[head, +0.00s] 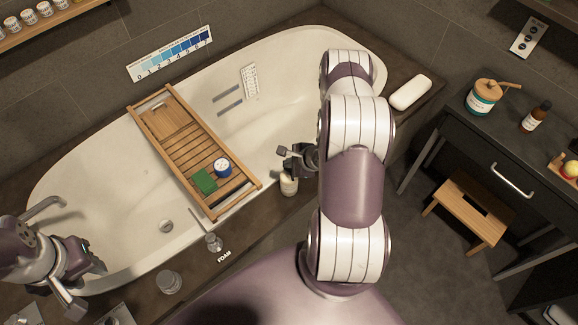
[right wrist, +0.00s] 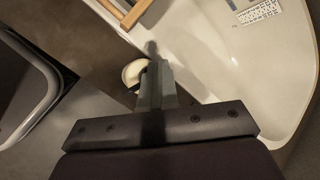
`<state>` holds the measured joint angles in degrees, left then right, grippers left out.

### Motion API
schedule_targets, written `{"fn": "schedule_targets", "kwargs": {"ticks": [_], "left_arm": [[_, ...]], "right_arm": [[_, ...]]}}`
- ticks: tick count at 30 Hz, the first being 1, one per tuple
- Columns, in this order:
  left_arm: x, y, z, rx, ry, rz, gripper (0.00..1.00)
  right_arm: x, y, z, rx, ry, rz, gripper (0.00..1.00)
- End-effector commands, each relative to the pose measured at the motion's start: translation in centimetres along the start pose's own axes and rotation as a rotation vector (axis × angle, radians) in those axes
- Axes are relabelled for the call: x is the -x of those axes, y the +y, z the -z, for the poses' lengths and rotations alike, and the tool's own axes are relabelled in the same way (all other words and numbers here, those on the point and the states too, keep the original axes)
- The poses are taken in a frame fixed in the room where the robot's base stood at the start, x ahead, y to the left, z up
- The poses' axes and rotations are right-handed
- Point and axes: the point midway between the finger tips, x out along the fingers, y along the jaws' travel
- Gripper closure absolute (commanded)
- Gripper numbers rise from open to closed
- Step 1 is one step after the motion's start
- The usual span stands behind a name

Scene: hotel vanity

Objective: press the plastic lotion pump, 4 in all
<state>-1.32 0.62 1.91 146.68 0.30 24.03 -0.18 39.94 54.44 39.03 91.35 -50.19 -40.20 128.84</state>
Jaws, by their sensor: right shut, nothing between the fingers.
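A small white bottle (head: 289,185) stands on the dark ledge at the front edge of the bathtub. My right gripper (head: 284,151) is shut and empty just above it, hiding its top in the head view. In the right wrist view the white bottle (right wrist: 133,73) shows just beyond and partly behind the shut fingers (right wrist: 154,75); whether they touch its pump I cannot tell. A clear pump bottle (head: 213,243) stands farther left on the ledge by a label reading FOAM. My left gripper (head: 82,285) is at the lower left, away from both bottles; its jaw opening is unclear.
A wooden bath tray (head: 183,137) spans the white tub (head: 75,180), carrying a green block (head: 205,181) and a blue-and-white jar (head: 223,167). A glass (head: 169,282) stands on the near ledge. A wooden stool (head: 467,213) and dark vanity are right. A 0-to-7 scale hangs behind.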

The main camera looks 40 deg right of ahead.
Motion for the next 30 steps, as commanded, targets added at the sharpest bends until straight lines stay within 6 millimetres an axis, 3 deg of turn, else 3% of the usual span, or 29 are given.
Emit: {"fn": "schedule_targets", "kwargs": {"ticks": [20,30], "left_arm": [[-0.3,0.0,0.0,0.0,0.0,0.0,0.62],[1.6,0.0,0.2,0.0,0.0,0.0,0.62]], "right_arm": [[-0.3,0.3,0.2,-0.001,0.001,-0.002,1.0],[1.2,-0.6,-0.6,-0.001,0.001,-0.001,1.0]]}}
